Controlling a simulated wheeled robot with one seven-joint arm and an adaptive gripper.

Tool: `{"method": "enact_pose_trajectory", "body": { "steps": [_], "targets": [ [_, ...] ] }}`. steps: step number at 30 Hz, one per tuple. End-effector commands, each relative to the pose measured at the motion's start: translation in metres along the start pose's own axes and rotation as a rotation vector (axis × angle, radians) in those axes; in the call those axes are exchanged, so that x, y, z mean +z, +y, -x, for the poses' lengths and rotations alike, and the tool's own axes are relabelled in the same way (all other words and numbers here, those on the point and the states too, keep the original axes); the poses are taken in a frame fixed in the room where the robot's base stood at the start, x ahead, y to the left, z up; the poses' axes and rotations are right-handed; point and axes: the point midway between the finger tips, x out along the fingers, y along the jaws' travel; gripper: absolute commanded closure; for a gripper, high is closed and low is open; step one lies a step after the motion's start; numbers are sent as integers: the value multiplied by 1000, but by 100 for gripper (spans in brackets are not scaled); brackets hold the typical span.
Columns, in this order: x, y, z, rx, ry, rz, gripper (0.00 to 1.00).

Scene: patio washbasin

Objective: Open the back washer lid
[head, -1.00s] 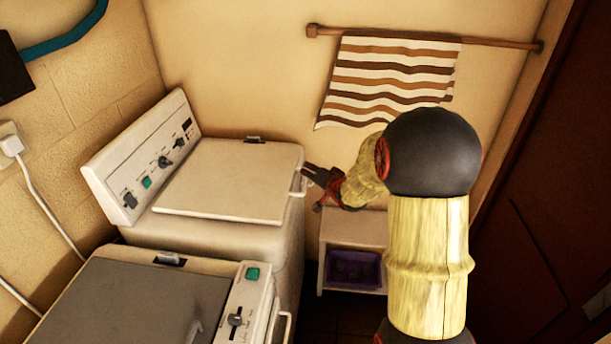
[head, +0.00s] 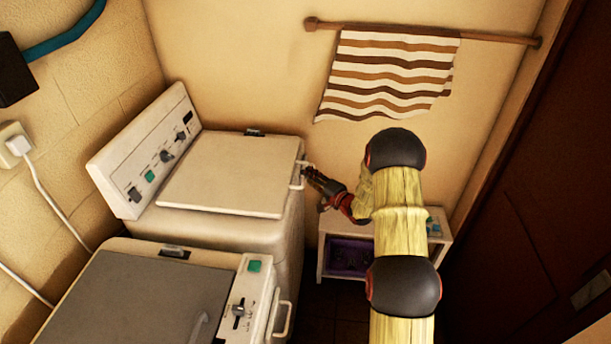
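The back washer (head: 283,239) is white and stands against the far wall, with a sloped control panel on its left. Its pale lid (head: 229,174) lies flat and closed on top. A small light handle (head: 298,175) sticks out at the lid's right edge. My gripper (head: 309,174) is dark with red parts and is at this handle, coming from the right. The fingertips look close to or touching the handle. The fingers are small and partly overlap it, so I cannot tell whether they are open or shut on it.
A front machine (head: 150,297) with a grey lid stands nearer at lower left. A low white shelf (head: 320,258) with a purple bin (head: 350,255) stands below my arm. A striped towel (head: 388,75) hangs from a wall rail (head: 490,39). A dark door (head: 545,190) is at the right.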

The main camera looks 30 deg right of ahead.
Motion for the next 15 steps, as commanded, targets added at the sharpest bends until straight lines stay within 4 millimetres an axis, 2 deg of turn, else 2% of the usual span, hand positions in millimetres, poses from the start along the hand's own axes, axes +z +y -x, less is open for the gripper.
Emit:
{"method": "enact_pose_trajectory", "body": {
  "steps": [1, 6, 15],
  "targets": [
    [1, 0, -8, -2, -2, 1, 70],
    [0, 0, -25, -1, 1, 0, 70],
    [0, -1, -30, 0, 1, 0, 70]
  ]
}}
